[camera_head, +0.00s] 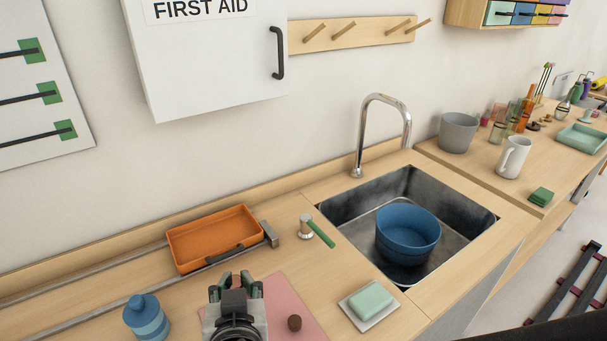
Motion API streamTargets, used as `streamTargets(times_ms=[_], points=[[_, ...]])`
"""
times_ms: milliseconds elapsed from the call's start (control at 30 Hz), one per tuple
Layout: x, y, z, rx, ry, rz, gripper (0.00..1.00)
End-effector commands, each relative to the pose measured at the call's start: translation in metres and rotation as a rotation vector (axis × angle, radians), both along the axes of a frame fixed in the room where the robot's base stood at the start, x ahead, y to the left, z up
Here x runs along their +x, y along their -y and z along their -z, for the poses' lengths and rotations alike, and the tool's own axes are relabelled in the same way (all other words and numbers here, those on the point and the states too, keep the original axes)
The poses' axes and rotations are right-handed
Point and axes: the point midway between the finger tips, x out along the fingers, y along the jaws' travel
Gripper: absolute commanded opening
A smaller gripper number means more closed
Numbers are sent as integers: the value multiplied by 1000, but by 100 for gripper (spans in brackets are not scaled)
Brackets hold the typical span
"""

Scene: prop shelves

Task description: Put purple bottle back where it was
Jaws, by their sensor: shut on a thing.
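My gripper (236,287) is at the bottom centre, seen from behind, low over the counter and a pink mat (283,297). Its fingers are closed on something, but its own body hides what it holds. I cannot make out a purple bottle in it. A small purple bottle-like shape (587,84) stands among other bottles at the far right back of the counter, too small to tell for certain.
An orange tray (213,238) lies behind my gripper. A blue jar (146,316) stands at left and a green soap (370,299) at right. A sink (459,225) holds blue bowls (407,232). A white cabinet (210,60) hangs above.

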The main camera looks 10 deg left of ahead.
Motion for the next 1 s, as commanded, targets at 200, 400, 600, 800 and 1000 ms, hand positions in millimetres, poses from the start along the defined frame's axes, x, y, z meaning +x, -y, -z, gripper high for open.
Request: streamTargets(times_ms=[200,400,600,800,1000], points=[[-1,-2,11,0,0,-5,0],[-4,-5,35,0,0,-15,0],[-6,-6,42,0,1,-20,0],[-6,-6,41,0,1,-19,0],[-6,-6,44,0,0,-19,20]])
